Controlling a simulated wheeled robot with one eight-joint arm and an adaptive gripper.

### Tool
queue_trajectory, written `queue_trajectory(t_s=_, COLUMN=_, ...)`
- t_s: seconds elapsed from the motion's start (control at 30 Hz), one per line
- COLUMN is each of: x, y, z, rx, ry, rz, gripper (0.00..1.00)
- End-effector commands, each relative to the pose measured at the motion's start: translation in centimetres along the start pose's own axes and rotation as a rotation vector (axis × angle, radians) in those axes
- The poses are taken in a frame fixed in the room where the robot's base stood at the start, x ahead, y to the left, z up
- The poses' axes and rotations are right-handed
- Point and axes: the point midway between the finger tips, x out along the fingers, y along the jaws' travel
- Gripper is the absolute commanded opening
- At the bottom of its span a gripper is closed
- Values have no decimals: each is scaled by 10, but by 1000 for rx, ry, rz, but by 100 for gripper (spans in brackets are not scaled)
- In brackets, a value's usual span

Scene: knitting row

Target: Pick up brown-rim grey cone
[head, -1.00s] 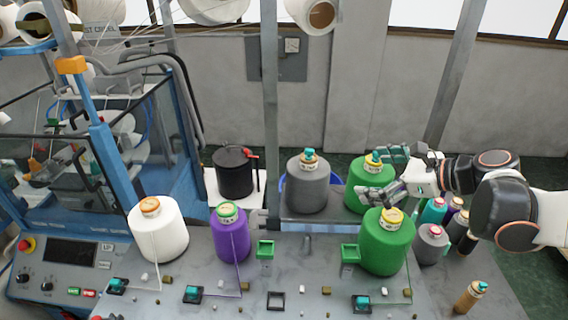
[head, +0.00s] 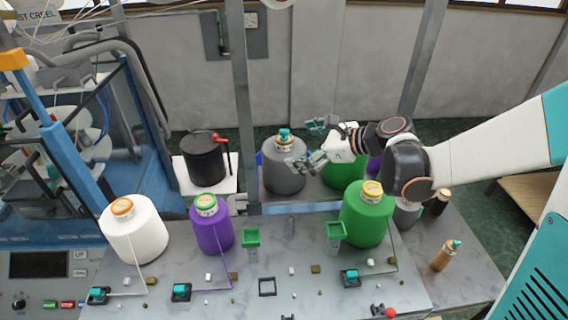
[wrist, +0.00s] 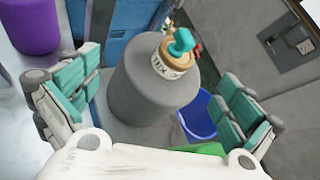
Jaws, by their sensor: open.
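The brown-rim grey cone (head: 282,178) stands upright at the back of the grey table, with a teal piece on its brown top and a printed label band. In the wrist view the cone (wrist: 150,90) fills the middle, between the two teal-padded fingers. My gripper (head: 307,144) is open and empty. In the head view it reaches in from the right, its fingers at the cone's upper right side. The wrist view shows the open gripper (wrist: 158,100) with gaps between each finger and the cone. I cannot tell how far the fingers reach around it.
A green cone (head: 345,173) stands just right, partly behind my gripper. A front green cone (head: 366,222), purple cone (head: 213,235) and white cone (head: 134,240) stand nearer. A black pot (head: 204,160) is left. A blue bin (wrist: 198,117) lies beyond the grey cone.

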Motion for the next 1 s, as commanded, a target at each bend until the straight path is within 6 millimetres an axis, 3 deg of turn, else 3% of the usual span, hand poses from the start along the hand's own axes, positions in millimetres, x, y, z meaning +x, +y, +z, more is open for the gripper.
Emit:
queue_trajectory(t_s=0.3, x=41, y=4, z=1, rx=-1, ry=0, rz=2, gripper=100)
queue_trajectory(t_s=0.63, x=48, y=4, z=0, rx=0, ry=0, rz=0, gripper=100)
queue_trajectory(t_s=1.0, x=48, y=4, z=0, rx=-1, ry=0, rz=0, gripper=18)
